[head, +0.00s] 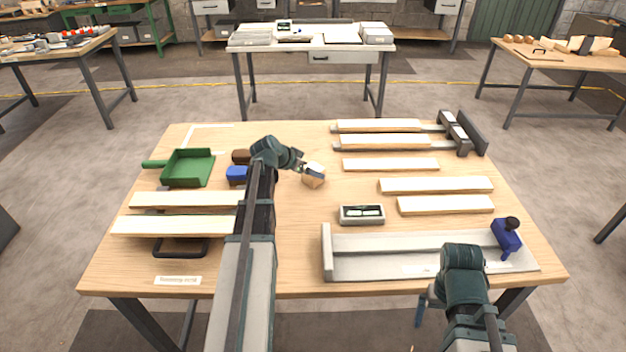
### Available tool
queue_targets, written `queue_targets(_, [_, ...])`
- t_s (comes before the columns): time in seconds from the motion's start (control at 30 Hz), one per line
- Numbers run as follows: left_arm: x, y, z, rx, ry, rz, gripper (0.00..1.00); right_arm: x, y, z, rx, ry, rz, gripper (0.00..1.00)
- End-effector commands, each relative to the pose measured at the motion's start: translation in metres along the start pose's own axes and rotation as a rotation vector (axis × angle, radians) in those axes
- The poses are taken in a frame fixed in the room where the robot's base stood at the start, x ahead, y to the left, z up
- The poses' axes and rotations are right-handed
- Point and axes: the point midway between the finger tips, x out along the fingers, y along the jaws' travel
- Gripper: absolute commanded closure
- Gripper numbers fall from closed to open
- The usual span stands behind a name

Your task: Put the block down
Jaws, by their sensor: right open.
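A small pale wooden block (313,180) is near the middle of the workbench, tilted in the picture. My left gripper (311,169) is right at its top, the fingers overlapping it. Whether they are closed on the block, and whether it touches the bench top, I cannot tell. My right gripper (427,302) is open at the bench's front edge, low at the right, partly hidden by its own arm. No block shows at it.
The workbench (290,235) has free room around the block. A level (362,214) and a long grey fixture (380,268) lie in front to the right. Pale boards (435,185) lie right, others left. A blue brush or block (236,175) and green dustpan (188,167) are left.

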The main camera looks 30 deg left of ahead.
Motion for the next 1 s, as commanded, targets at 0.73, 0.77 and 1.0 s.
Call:
queue_targets(0.73, [0.051, 0.003, -0.006, 0.000, 0.000, 0.000, 0.05, 0.032, -0.003, -0.002, 0.000, 0.000, 0.000, 0.00])
queue_targets(0.77, [0.051, 0.003, -0.006, 0.000, 0.000, 0.000, 0.11, 0.032, -0.003, -0.002, 0.000, 0.000, 0.000, 0.00])
queue_targets(1.0, [0.051, 0.003, -0.006, 0.000, 0.000, 0.000, 0.54, 0.032, -0.003, -0.002, 0.000, 0.000, 0.000, 0.00])
